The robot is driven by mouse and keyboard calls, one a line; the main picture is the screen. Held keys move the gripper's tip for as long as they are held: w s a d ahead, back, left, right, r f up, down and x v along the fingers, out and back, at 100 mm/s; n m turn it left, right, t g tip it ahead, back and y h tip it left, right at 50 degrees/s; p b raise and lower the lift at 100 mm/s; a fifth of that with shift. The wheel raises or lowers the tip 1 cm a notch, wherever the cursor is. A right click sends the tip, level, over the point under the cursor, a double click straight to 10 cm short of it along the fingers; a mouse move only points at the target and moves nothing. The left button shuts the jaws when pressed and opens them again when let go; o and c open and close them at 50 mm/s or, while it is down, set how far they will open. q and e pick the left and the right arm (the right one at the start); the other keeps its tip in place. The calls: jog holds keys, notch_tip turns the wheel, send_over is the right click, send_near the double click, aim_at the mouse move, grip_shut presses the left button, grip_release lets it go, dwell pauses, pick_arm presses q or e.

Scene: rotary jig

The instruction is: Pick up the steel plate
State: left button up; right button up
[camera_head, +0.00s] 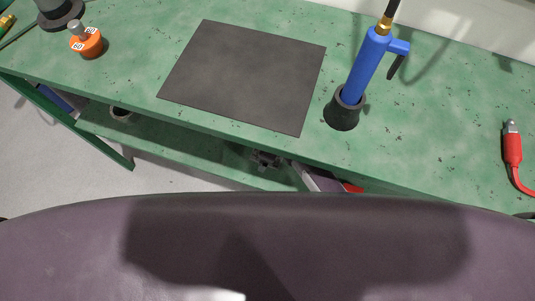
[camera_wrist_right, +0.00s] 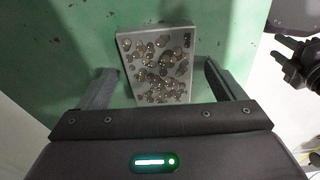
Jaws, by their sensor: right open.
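A grey rectangular piece (camera_wrist_right: 125,46) with a pale rim and several round brownish spots or pieces on its face shows in the right wrist view. It may be the steel plate, and its lower edge reaches down toward the gripper body. My right gripper (camera_wrist_right: 160,68) is open, with one finger to each side of this piece and gaps visible. I cannot tell how far below the fingers it lies. In the head view, a flat dark grey square sheet (camera_head: 246,76) lies on the green bench. Neither gripper shows in the head view.
On the green bench (camera_head: 440,130), a blue tool (camera_head: 368,66) stands in a black cup (camera_head: 341,113) right of the sheet. A red-handled tool (camera_head: 512,148) lies far right. An orange knob-like piece (camera_head: 88,45) stands left. A black object (camera_wrist_right: 298,62) is at the wrist view's right edge.

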jog(key=shift+c, duration=0.4)
jog(key=c, duration=1.4)
jog(key=shift+r, duration=0.1)
jog(key=shift+c, duration=0.2)
